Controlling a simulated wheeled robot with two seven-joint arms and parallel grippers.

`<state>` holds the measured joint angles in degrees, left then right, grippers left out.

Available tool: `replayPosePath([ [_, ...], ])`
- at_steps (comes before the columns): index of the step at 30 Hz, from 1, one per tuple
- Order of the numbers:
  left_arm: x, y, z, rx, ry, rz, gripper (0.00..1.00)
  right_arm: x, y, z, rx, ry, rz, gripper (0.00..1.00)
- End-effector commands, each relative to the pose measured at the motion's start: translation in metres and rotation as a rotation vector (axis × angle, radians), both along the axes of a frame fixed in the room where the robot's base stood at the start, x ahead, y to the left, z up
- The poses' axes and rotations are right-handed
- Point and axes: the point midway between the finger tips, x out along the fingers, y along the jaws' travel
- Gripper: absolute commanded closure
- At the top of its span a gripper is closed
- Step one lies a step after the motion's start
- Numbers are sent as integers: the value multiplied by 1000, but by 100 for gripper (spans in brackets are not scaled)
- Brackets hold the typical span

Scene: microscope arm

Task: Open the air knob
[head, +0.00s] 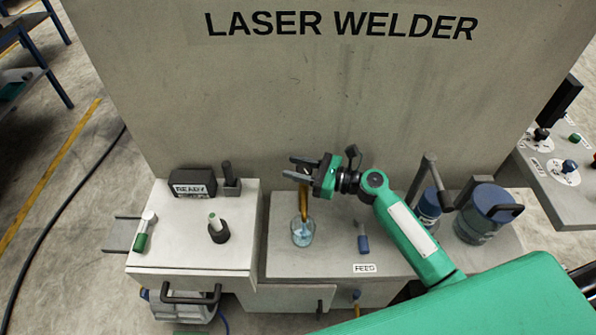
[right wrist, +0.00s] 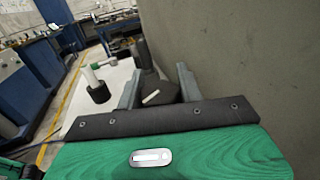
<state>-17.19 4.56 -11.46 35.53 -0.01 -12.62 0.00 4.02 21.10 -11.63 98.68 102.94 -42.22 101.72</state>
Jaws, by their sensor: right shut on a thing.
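No label reading "air" can be read, so I cannot tell which control is the air knob. A lever with a blue end (head: 363,243) lies by the FEED label. A blue knob (head: 569,166) stands on a round dial at the far right. My right gripper (head: 292,167) is above the glass beaker (head: 302,235), pointing left. It is shut on what looks like a brown rod (head: 304,204), which reaches down to the beaker. Its fingers also show in the right wrist view (right wrist: 158,85), but the rod is hidden there. My left gripper is out of view.
A READY box (head: 193,182) and a black post (head: 231,180) stand left of the gripper. A green-ended lever (head: 142,240) is at the left edge. Blue-lidded jars (head: 484,215) stand right. The LASER WELDER wall (head: 345,90) rises close behind.

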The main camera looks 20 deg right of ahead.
Motion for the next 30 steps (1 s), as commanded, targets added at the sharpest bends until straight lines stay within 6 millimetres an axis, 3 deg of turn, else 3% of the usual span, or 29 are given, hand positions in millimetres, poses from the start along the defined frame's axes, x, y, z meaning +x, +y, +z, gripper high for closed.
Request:
replayPosePath([
  [21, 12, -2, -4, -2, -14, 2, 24, -1, 1, 0, 1, 1, 74, 86],
  [22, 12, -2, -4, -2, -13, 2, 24, -1, 1, 0, 1, 1, 74, 59],
  [24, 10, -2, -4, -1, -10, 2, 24, -1, 1, 0, 1, 1, 73, 46],
  [25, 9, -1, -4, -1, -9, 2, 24, -1, 1, 0, 0, 0, 73, 41],
  [30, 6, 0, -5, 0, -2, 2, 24, -1, 1, 0, 0, 0, 73, 41],
])
